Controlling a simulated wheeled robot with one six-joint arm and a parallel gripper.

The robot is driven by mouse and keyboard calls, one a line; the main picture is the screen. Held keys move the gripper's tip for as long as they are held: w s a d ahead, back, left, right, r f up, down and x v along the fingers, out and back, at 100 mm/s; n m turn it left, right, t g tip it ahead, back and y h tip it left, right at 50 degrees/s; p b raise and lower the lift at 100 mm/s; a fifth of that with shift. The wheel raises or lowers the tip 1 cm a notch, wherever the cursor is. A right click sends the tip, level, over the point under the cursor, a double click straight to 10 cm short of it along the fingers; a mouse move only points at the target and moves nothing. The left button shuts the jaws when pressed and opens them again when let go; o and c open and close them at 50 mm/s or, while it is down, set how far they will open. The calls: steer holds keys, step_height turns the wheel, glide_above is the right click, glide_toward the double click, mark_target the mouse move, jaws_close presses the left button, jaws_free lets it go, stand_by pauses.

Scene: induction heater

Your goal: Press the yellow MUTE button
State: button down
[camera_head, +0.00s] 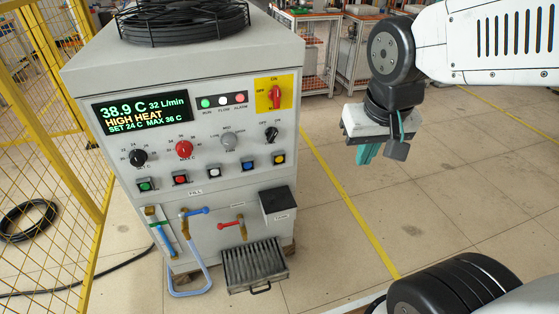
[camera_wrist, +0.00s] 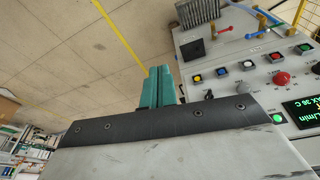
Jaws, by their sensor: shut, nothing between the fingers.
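The yellow button (camera_head: 279,158) is the rightmost of a row of several square buttons on the front of the grey heater cabinet (camera_head: 215,135). It also shows in the wrist view (camera_wrist: 197,77), just right of my fingers. Its label is too small to read. My gripper (camera_head: 367,153) has teal fingers and hangs to the right of the cabinet, clear of the panel in the head view. The fingers are shut together and empty, as the wrist view (camera_wrist: 157,70) also shows. Nothing hides the yellow button.
The blue button (camera_head: 247,166) is beside the yellow one, with a black knob (camera_head: 271,134) above. The display (camera_head: 143,111) reads 38.9 C, HIGH HEAT. A dark box (camera_head: 279,204) and a grille tray (camera_head: 255,265) stick out below. Yellow fencing (camera_head: 65,150) stands left.

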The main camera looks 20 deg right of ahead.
mark_target(279, 159)
steer(key=w+d+f+m+t, duration=0.1)
steer(key=w+f+m+t, duration=0.1)
steer(key=w+f, duration=0.55)
steer(key=w+d+f+m+t, duration=0.15)
steer(key=w+f, duration=0.35)
steer(key=w, duration=0.5)
steer(key=w+a+f+m+t+y, duration=0.1)
steer(key=w+a+f+m+y, duration=0.1)
steer(key=f, duration=0.6)
steer(key=w+a+f+m+t+y, duration=0.2)
steer(key=w+a+f+m, duration=0.1)
steer(key=f, duration=0.6)
steer(key=shift+w+a+f+y, duration=0.3)
steer(key=shift+w+a, duration=0.5)
steer(key=w, duration=0.8)
steer(key=shift+w, duration=0.4)
steer(key=shift+w, duration=0.4)
